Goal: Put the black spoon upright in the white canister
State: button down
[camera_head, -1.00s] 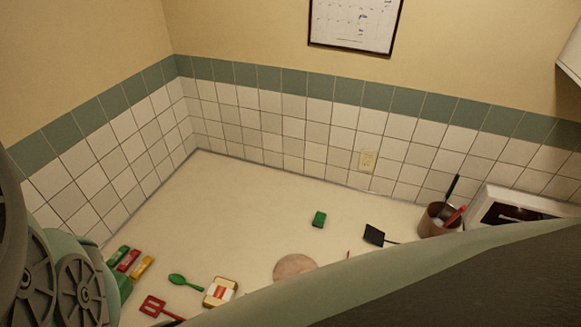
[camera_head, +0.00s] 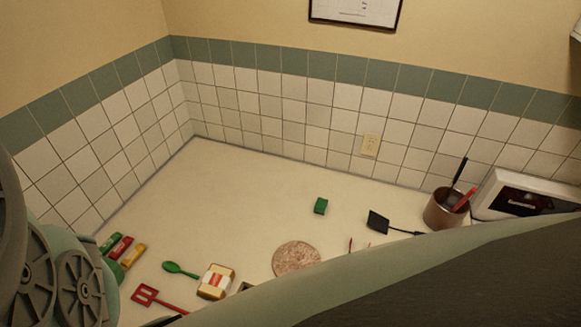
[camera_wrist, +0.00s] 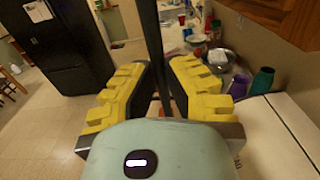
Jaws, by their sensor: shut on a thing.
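In the wrist view my gripper (camera_wrist: 160,70) has its yellow-padded fingers shut on a long dark shaft, which I take to be the black spoon (camera_wrist: 152,35). The shaft runs up between the fingers past the top edge of the picture. The spoon's bowl cannot be made out. My gripper does not show in the head view, where my own arm covers the lower right. I cannot make out a white canister in either current view.
A brown utensil pot (camera_head: 444,212) stands at the counter's back right, beside a white-framed device (camera_head: 525,195). A black spatula (camera_head: 379,221), green block (camera_head: 320,206), round board (camera_head: 297,259), green spoon (camera_head: 180,269), bread-like item (camera_head: 215,281) and red spatula (camera_head: 148,296) lie on the counter. The back left is clear.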

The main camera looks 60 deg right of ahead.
notch_tip(320, 180, down, 9)
jog(key=b, duration=0.8)
jog(key=shift+r, duration=0.2)
jog(key=c, duration=1)
grip_release()
jog(key=shift+c, duration=0.2)
jog(key=v, duration=1.2)
